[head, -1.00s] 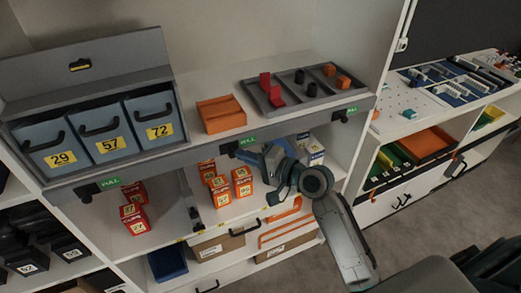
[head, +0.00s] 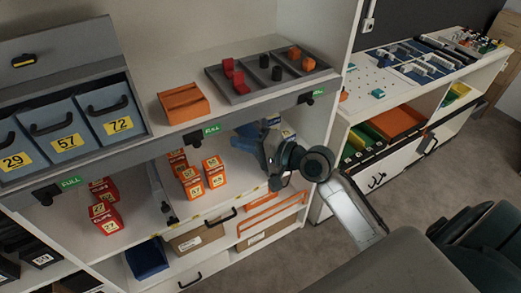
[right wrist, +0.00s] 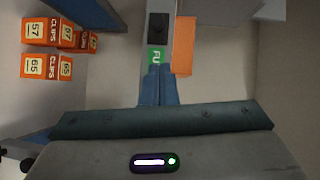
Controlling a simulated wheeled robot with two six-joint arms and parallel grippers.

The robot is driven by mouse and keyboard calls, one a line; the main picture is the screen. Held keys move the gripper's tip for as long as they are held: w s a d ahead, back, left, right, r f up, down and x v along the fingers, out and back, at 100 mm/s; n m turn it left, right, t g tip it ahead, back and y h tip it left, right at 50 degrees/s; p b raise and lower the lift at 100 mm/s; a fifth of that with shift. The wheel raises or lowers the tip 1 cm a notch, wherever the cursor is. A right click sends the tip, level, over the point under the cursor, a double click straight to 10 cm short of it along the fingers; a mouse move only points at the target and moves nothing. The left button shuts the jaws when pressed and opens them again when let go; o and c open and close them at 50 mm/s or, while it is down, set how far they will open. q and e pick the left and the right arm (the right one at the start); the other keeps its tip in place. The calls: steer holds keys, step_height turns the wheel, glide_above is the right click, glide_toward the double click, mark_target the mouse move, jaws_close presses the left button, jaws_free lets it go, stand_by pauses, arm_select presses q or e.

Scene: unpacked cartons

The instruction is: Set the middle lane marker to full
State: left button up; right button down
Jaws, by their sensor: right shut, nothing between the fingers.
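The middle lane marker is a black block (head: 193,137) on the grey shelf edge with a green FULL label (head: 210,130) to its right. In the right wrist view the block (right wrist: 158,27) lies beyond the fingertips, and the green label (right wrist: 156,57) is partly hidden by them. My right gripper (head: 238,141) is shut and empty, just right of the label in the head view. Its blue fingers (right wrist: 157,72) show close together in the wrist view. Contact with the marker cannot be told. My left gripper is not in view.
Other green FULL labels sit on the same edge at left (head: 70,182) and right (head: 318,92). Orange clip boxes (head: 191,184) stand on the shelf below. A grey divided tray (head: 240,95) is at the upper right.

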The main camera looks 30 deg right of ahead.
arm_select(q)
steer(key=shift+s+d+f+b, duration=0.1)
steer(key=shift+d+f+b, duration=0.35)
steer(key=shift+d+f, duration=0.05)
arm_select(e)
steer(key=v, duration=0.5)
steer(key=shift+s+d, duration=0.15)
steer(key=shift+d, duration=0.1)
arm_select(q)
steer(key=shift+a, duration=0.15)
arm_select(e)
steer(key=shift+d, duration=0.1)
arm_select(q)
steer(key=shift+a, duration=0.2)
